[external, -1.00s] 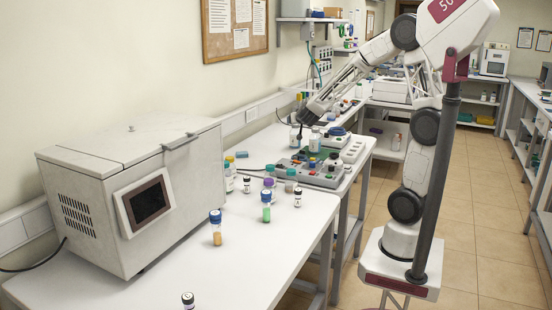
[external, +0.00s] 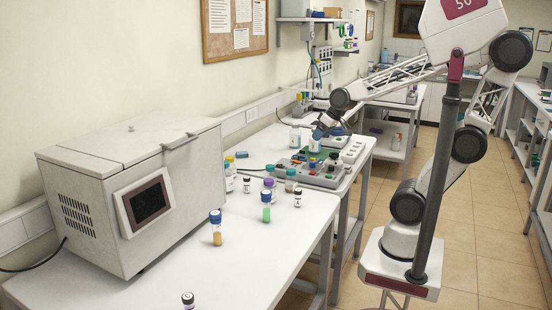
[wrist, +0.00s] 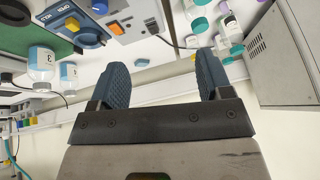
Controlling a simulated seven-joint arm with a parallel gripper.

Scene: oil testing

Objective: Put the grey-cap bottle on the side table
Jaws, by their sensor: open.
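My gripper (external: 318,132) is open and empty above the far bench, by the device with coloured buttons. Its two dark blue fingers (wrist: 161,70) are spread apart in the wrist view, with nothing between them. A bottle with a dull grey-green cap (external: 291,181) stands on the near bench among other bottles; I cannot tell surely that it is the grey-cap one. Two clear bottles with pale blue contents stand near the gripper, the larger one (external: 296,138) to its left; it also shows in the wrist view (wrist: 42,66). I cannot tell which surface is the side table.
A large grey-white box machine (external: 140,185) fills the near bench's left. The button device (external: 308,172) and a power strip (external: 353,151) lie on the far bench. The near bench's front right is clear.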

